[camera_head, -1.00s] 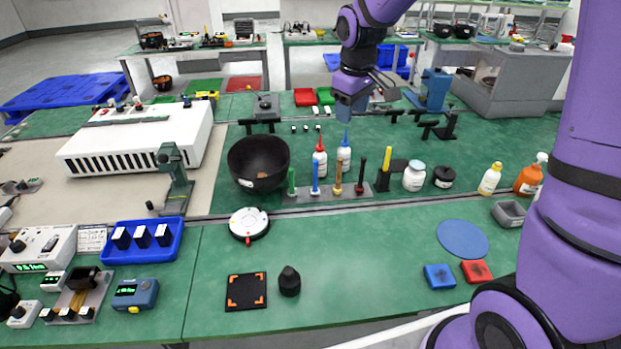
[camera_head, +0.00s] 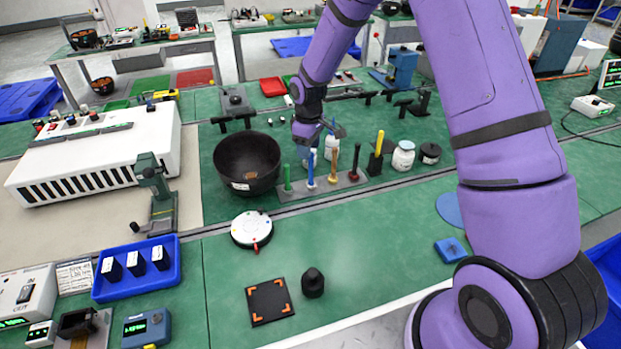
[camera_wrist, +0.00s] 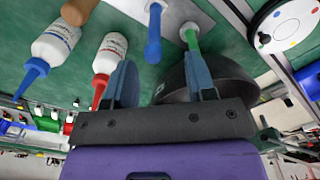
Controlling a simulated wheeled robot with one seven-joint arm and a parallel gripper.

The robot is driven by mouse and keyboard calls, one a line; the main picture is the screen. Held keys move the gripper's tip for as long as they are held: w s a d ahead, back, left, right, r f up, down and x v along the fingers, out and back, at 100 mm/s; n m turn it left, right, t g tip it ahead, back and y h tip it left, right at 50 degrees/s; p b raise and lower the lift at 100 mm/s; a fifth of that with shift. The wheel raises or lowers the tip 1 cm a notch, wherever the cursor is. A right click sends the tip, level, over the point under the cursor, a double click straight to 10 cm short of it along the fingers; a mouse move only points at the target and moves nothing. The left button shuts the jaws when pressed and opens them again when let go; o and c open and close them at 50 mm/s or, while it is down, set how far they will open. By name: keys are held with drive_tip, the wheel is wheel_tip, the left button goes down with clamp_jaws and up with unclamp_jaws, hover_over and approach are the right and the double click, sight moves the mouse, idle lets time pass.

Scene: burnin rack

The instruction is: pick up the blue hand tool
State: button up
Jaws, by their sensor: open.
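The blue hand tool (camera_head: 311,169) stands upright in a grey holder (camera_head: 345,182), between a green-handled tool (camera_head: 287,178) and a wooden-handled one (camera_head: 334,166). In the wrist view the blue handle (camera_wrist: 153,35) lies ahead of the fingertips, roughly in line with the gap between them. My gripper (camera_head: 318,138) is above and just behind the holder in the head view. In the wrist view my gripper (camera_wrist: 160,78) is open, its two blue fingers apart with nothing held. I see no contact with the blue tool.
Two white bottles, one with a red tip (camera_wrist: 108,60) and one with a blue tip (camera_wrist: 52,45), stand close beside my gripper. A black bowl (camera_head: 247,165) is on its other side.

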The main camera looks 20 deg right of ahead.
hover_over(311, 181)
drive_tip(key=shift+w+d+f, duration=0.1)
drive_tip(key=shift+w+f, duration=0.1)
drive_tip(key=shift+f, duration=1.35)
drive_tip(key=shift+w+f, duration=0.2)
drive_tip(key=shift+f, duration=1.3)
clamp_jaws()
drive_tip(key=shift+r, duration=0.85)
drive_tip(key=shift+s+d+r, duration=0.15)
drive_tip(key=shift+s+r, duration=0.05)
drive_tip(key=shift+r, duration=0.85)
drive_tip(key=s+d, duration=0.3)
drive_tip(key=s, duration=0.4)
drive_tip(key=s+d+r, duration=0.1)
drive_tip(key=s+d, duration=0.3)
drive_tip(key=s, duration=0.3)
drive_tip(key=shift+r, duration=0.15)
